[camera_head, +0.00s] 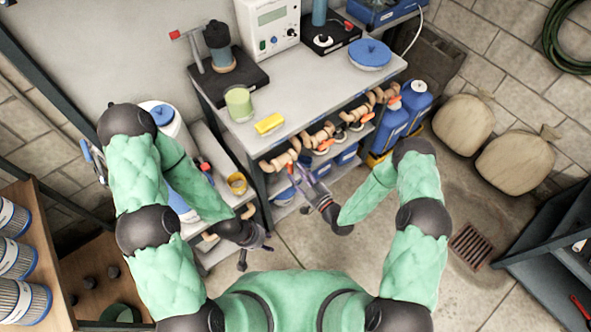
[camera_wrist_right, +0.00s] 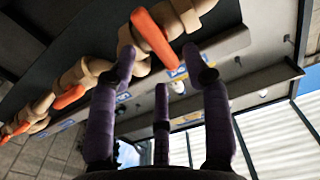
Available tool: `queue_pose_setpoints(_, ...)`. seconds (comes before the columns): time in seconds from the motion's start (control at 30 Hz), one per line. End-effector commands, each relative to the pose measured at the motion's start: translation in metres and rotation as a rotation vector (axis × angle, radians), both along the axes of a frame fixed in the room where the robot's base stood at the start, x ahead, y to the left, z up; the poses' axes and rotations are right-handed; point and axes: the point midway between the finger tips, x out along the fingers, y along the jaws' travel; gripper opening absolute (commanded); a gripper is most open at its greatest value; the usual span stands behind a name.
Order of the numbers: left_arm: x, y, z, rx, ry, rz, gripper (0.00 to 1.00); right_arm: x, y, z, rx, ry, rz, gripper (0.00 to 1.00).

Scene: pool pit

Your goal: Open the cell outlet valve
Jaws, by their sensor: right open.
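A row of tan pipe valves with orange lever handles runs along the front of the bench, under its top. One orange handle (camera_head: 323,145) shows mid-row in the head view. I cannot tell which valve is the cell outlet. My right gripper (camera_head: 306,182) is open and empty, just below the near end of the row. In the right wrist view, its purple fingers (camera_wrist_right: 160,85) reach up toward a tan valve with a long orange handle (camera_wrist_right: 153,38); contact is unclear. My left gripper (camera_head: 255,250) hangs low beside the lower shelves, fingers spread and empty.
The bench top (camera_head: 300,100) holds a yellow sponge (camera_head: 269,124), a green cup (camera_head: 239,103) and a white instrument (camera_head: 268,28). Blue jugs (camera_head: 392,124) stand at its right end. Sacks (camera_head: 515,162) lie by the wall. The floor before the bench is clear.

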Motion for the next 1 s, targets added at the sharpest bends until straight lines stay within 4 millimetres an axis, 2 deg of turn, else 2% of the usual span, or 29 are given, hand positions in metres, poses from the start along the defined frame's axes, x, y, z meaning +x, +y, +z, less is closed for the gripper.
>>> queue_pose_setpoints(0.2, 0.000, 0.000, -0.002, 0.000, 0.000, 0.000, 0.40, 0.016, 0.012, 0.000, -0.001, 0.001, 0.002, 0.49)
queue_pose_setpoints(0.57, 0.000, 0.000, -0.002, 0.000, 0.000, 0.000, 0.40, 0.019, 0.014, 0.000, 0.000, 0.002, 0.000, 0.49)
queue_pose_setpoints(0.73, 0.000, 0.000, -0.002, 0.000, 0.000, 0.000, 0.40, 0.019, 0.014, 0.000, 0.000, 0.002, 0.000, 0.01)
queue_pose_setpoints(1.0, 0.000, 0.000, -0.002, 0.000, 0.000, 0.000, 0.40, 0.019, 0.014, 0.000, -0.006, -0.003, 0.000, 0.00)
